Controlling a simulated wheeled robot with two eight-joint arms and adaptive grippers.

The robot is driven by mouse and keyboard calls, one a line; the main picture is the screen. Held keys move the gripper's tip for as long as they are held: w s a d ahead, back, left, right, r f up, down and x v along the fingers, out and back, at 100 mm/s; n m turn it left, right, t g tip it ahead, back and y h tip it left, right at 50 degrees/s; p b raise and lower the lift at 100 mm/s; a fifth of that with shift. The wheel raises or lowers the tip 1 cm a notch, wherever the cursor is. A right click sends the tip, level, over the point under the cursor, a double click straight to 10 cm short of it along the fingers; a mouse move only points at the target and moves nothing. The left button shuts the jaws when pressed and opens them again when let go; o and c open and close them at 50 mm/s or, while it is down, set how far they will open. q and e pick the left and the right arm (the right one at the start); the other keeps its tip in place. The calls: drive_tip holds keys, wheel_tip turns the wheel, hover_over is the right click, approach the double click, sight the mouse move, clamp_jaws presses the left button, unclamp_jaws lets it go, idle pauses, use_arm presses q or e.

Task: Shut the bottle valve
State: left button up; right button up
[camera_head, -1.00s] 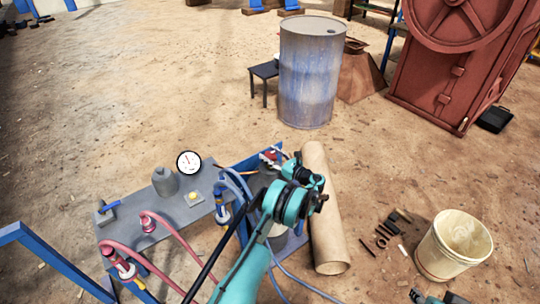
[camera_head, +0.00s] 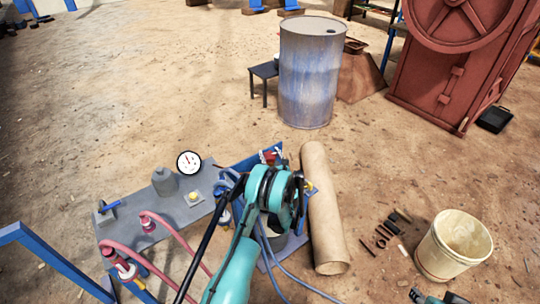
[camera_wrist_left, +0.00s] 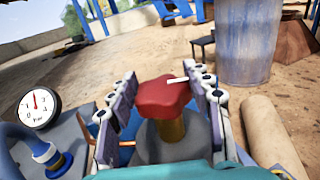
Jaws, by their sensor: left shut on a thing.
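The bottle valve has a red knob (camera_wrist_left: 163,97) on a brass stem (camera_wrist_left: 172,126), on top of a grey bottle (camera_wrist_left: 160,151). My left gripper (camera_wrist_left: 164,88) has a finger on each side of the knob and is shut on it. In the head view a bit of red (camera_head: 269,155) shows just beyond my teal wrist, which hides most of the bottle and the fingers. A small teal and black part of my right arm (camera_head: 437,298) shows at the bottom edge; its jaws cannot be made out.
A grey bench (camera_head: 160,222) holds a round gauge (camera_head: 189,162), hoses and a blue-handled valve (camera_head: 108,207). A cardboard tube (camera_head: 322,205) lies just right of my left wrist. A cream bucket (camera_head: 453,245) and small tools stand farther right. A blue drum (camera_head: 309,80) stands behind.

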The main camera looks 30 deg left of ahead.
sight(270, 154)
use_arm(q)
drive_tip(key=m+t+h, duration=0.2)
drive_tip(key=h, duration=0.1)
drive_tip(key=m+t+h, duration=0.3)
drive_tip(key=h, duration=0.1)
drive_tip(key=shift+s+a+m, duration=0.1)
drive_tip(key=shift+a+m, duration=0.1)
drive_tip(key=shift+m, duration=0.1)
drive_tip(key=shift+d+m+t+h, duration=0.1)
drive_tip(key=shift+m+t+h, duration=0.2)
drive_tip(key=shift+m+h, duration=0.95)
drive_tip(key=shift+m+t+h, duration=0.3)
drive_tip(key=shift+m+h, duration=0.35)
drive_tip(key=shift+h, duration=1.4)
drive_tip(key=o, duration=1.2)
drive_tip(key=shift+r, duration=0.1)
wheel_tip(270, 154, up, 10)
drive_tip(key=shift+f, duration=0.1)
